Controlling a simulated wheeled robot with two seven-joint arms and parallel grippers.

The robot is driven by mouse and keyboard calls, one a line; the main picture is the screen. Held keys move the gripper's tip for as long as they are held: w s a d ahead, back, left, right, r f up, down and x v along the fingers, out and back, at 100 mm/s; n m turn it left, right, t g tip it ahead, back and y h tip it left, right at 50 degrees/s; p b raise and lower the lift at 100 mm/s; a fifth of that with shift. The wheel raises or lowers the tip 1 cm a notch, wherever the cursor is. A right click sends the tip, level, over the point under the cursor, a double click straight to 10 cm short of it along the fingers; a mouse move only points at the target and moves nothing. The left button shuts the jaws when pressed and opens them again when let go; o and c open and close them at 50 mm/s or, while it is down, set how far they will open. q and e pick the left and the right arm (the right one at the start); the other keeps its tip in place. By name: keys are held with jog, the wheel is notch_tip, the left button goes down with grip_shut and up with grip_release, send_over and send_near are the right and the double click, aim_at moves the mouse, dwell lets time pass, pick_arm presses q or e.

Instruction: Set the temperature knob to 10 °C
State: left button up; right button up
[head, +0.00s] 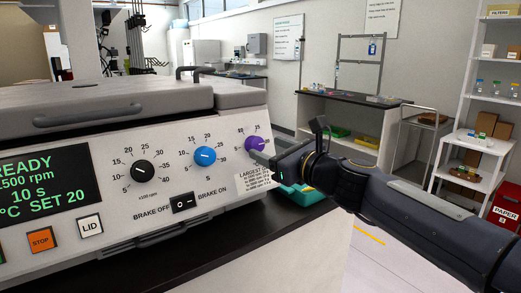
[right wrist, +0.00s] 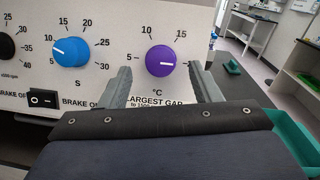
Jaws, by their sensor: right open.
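The purple temperature knob (head: 255,145) is at the right end of the machine's front panel. It also shows in the right wrist view (right wrist: 160,60), with °C printed below it and marks 5, 10 and 15 around it. Its white pointer line points to the right, past the 15 mark; the mark there is not readable. The display (head: 45,185) shows READY and SET 20. My right gripper (head: 264,160) is in front of the knob. In the right wrist view its fingers (right wrist: 160,72) are open, one on each side of the knob, with visible gaps. My left gripper is not in view.
A blue knob (head: 205,156) and a black knob (head: 143,171) sit left of the purple one. A brake switch (head: 184,202) and an orange STOP button (head: 40,241) are below. A teal object (head: 305,193) lies beside the machine, under my right arm.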

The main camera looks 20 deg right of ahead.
aim_at(256, 145)
jog(key=shift+x, duration=1.5)
jog(key=c, duration=1)
